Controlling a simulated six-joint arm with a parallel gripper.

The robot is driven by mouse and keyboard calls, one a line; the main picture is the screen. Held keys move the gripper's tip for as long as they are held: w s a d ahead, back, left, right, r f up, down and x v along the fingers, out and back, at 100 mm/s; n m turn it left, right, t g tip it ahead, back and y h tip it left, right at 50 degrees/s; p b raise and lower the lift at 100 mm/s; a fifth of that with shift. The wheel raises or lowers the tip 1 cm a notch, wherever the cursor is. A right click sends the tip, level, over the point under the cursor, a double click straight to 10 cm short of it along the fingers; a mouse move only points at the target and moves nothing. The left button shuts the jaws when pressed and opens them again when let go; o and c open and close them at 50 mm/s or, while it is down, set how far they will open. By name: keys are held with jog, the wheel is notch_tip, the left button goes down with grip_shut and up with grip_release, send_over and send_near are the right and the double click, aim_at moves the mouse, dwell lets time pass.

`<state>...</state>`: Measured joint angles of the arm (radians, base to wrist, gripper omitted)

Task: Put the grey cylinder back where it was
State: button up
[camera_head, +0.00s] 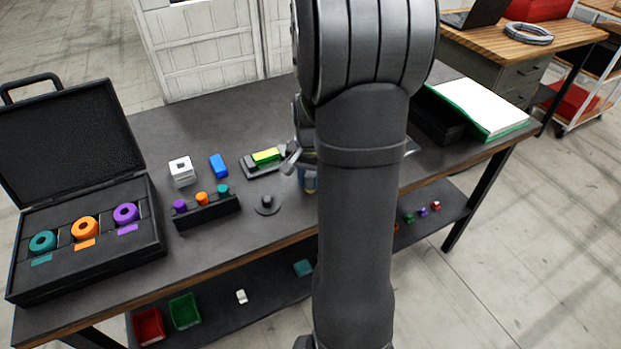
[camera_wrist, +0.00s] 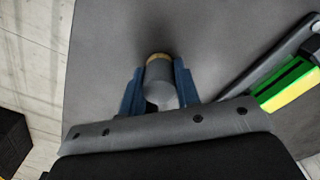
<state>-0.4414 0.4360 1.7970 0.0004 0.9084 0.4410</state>
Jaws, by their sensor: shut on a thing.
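The grey cylinder (camera_wrist: 160,84) shows in the wrist view between the two blue fingers of my gripper (camera_wrist: 159,92). My gripper is shut on it. Its far end has a tan-gold band and points away from the wrist. In the head view my gripper (camera_head: 310,180) is over the table near its front edge, mostly hidden behind my arm. The cylinder is largely hidden there, and I cannot tell whether it touches the table. A dark round base with a short upright peg (camera_head: 267,203) stands to the left of my gripper.
A black rack with purple, orange and teal pegs (camera_head: 207,213), a white block (camera_head: 182,170), a blue block (camera_head: 218,165) and a fixture with a yellow-green bar (camera_head: 266,156) stand left of my arm. An open case (camera_head: 150,247) holds coloured rings. A black tray (camera_head: 437,118) is right.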

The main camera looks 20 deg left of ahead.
jog(key=o, duration=0.9)
jog(key=shift+f, duration=0.1)
jog(key=shift+o, duration=0.2)
notch_tip(320, 180, up, 12)
jog(key=shift+r, duration=0.2)
jog(key=shift+f, duration=0.1)
notch_tip(320, 180, down, 12)
jog(key=shift+r, duration=1.75)
jog(key=shift+f, duration=0.15)
